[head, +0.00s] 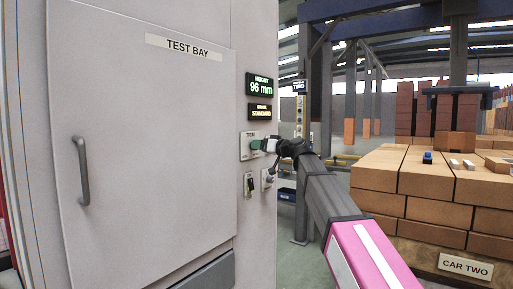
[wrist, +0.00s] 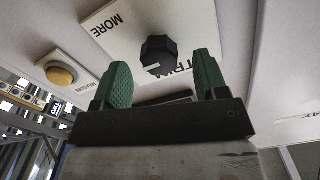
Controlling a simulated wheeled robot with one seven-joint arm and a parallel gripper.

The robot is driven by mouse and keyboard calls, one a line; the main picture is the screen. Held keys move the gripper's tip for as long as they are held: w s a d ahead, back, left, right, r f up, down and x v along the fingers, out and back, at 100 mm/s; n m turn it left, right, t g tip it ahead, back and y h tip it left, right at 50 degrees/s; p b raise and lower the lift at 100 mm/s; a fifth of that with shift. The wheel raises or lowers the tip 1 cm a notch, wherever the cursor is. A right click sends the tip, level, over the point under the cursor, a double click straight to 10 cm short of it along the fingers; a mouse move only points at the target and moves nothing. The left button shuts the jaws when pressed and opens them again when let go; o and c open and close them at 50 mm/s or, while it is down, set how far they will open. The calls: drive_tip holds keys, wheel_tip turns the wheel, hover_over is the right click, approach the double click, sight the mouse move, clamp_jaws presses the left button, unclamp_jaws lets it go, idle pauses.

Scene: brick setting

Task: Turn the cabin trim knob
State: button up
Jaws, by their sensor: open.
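The trim knob (wrist: 158,54) is black and faceted with a pale mark. It sits on a white plate (wrist: 112,30) lettered TRIM and MORE in the wrist view. My gripper (wrist: 160,82) is open, its two green fingertips either side of the knob in that picture, with a gap on each side. I cannot tell how deep the fingers reach around it. In the head view my gripper (head: 262,146) is at the TRIM plate (head: 246,154) on the cabinet side, and it hides the knob.
A yellow button (wrist: 60,74) is beside the knob plate. A black switch (head: 250,185) sits below the plate. Displays reading 96 mm (head: 261,86) and STANDARD (head: 260,112) are above. The TEST BAY door (head: 150,130) is closed. A brick stack (head: 400,225) stands right.

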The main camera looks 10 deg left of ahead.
drive_tip(key=shift+x, duration=1.15)
drive_tip(key=c, duration=0.9)
drive_tip(key=shift+c, duration=0.2)
drive_tip(key=shift+m, duration=0.5)
drive_tip(key=m, duration=0.4)
drive_tip(key=shift+m, duration=0.4)
drive_tip(key=m, duration=0.5)
drive_tip(key=shift+m, duration=0.4)
